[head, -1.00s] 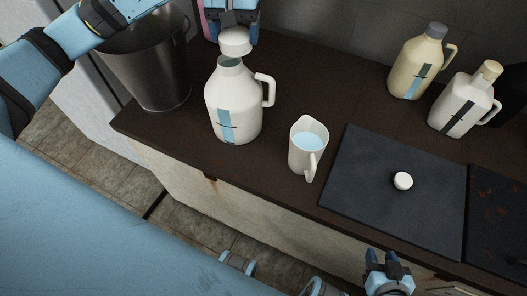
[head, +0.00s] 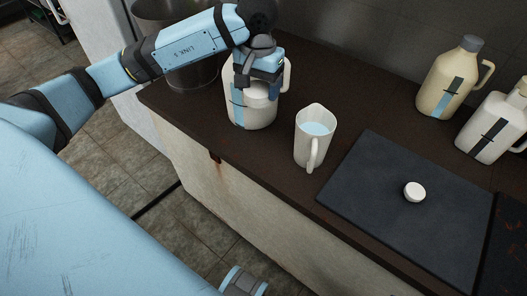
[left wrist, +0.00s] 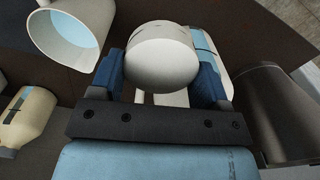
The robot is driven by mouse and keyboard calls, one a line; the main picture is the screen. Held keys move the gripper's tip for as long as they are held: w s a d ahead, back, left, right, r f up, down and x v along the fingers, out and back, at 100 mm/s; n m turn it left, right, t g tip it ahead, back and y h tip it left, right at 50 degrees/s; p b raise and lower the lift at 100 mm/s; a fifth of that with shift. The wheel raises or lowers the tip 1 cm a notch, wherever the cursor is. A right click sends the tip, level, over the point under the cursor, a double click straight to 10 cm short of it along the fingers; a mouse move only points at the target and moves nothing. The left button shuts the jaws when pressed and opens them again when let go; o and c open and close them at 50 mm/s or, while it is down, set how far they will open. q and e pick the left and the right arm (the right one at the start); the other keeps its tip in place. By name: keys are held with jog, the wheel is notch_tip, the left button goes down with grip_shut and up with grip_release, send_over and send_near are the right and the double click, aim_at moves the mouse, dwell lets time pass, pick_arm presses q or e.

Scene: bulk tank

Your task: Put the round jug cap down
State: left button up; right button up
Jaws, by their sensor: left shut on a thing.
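My left gripper (head: 258,84) is shut on the round white jug cap (left wrist: 162,57), which fills the space between its two blue fingers in the left wrist view. In the head view the gripper is in front of the upper part of the white round jug (head: 240,113) with a blue stripe. The gripper and arm hide the jug's neck and mouth. The jug stands upright on the dark counter, and part of it shows behind the cap in the left wrist view (left wrist: 205,48). I cannot tell whether the cap touches anything.
A measuring jug of pale blue liquid (head: 314,138) stands right of the round jug. A dark mat (head: 372,190) holds a small white cap (head: 414,192). A metal bucket (head: 190,78) is behind my left arm. Two jugs, one cream (head: 446,82) and one white (head: 492,128), stand back right.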

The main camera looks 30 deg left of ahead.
pick_arm(q)
jog(key=shift+s+d+f, duration=0.1)
jog(key=shift+s+f, duration=0.1)
jog(key=shift+f, duration=0.45)
jog(key=b, duration=0.2)
send_over(260, 153)
notch_tip(260, 153, down, 15)
jog(key=shift+f, duration=0.1)
notch_tip(260, 153, down, 4)
jog(key=shift+f, duration=0.2)
pick_arm(e)
jog(key=shift+a+f, duration=0.1)
jog(key=shift+f, duration=0.25)
pick_arm(q)
jog(key=shift+b, duration=0.3)
jog(key=shift+f, duration=0.2)
jog(key=o, duration=0.9)
pick_arm(e)
jog(key=shift+r, duration=0.1)
pick_arm(q)
jog(key=shift+r, duration=0.1)
